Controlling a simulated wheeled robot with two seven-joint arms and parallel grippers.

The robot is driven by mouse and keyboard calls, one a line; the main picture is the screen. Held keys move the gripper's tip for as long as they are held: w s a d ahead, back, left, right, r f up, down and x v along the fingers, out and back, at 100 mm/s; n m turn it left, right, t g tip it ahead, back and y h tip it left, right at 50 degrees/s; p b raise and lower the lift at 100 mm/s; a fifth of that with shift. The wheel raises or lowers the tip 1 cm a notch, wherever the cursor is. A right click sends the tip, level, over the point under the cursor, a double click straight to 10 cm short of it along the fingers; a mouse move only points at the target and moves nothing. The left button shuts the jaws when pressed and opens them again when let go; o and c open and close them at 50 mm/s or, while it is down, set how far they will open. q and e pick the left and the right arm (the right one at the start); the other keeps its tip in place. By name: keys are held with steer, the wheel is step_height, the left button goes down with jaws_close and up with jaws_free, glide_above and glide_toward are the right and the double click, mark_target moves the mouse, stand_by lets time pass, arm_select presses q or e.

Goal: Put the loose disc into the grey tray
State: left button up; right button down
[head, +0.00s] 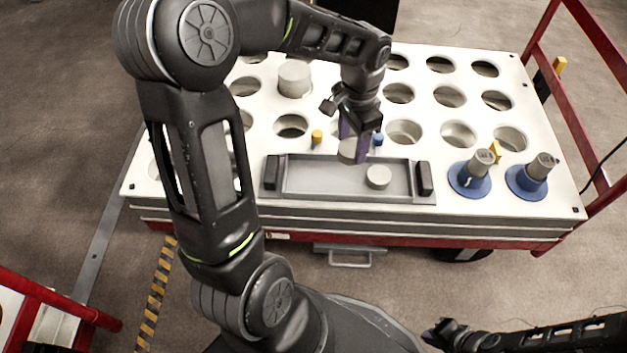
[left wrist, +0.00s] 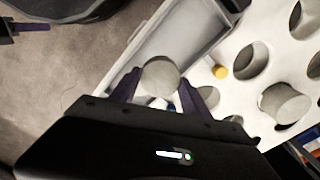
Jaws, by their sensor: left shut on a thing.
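The grey tray (head: 320,176) lies near the front edge of the white perforated table, with black handles at both ends. One pale disc (head: 378,177) lies in its right half. The held disc (left wrist: 160,75) also shows between the purple fingers in the left wrist view, overlapping the tray (left wrist: 190,45). I cannot tell whether it touches the tray. My right gripper (head: 440,334) is at the bottom right, far from the tray; its jaws are unclear.
A pale cylinder (head: 294,79) stands at the table's back left. Two blue-based flanged pieces (head: 470,180) (head: 527,182) stand right of the tray. A yellow peg (head: 317,136) and a blue peg (head: 378,139) stand behind it. Red rails (head: 590,50) edge the right side.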

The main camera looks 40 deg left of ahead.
mark_target(353, 146)
arm_select(q)
steer(key=shift+w+d, duration=0.1)
steer(key=shift+w, duration=0.1)
step_height(353, 146, down, 4)
steer(key=shift+f+b, duration=0.2)
steer(key=shift+b, duration=0.7)
steer(key=shift+f, duration=0.3)
steer(key=shift+f+b, duration=1.05)
steer(key=shift+f, duration=1.45)
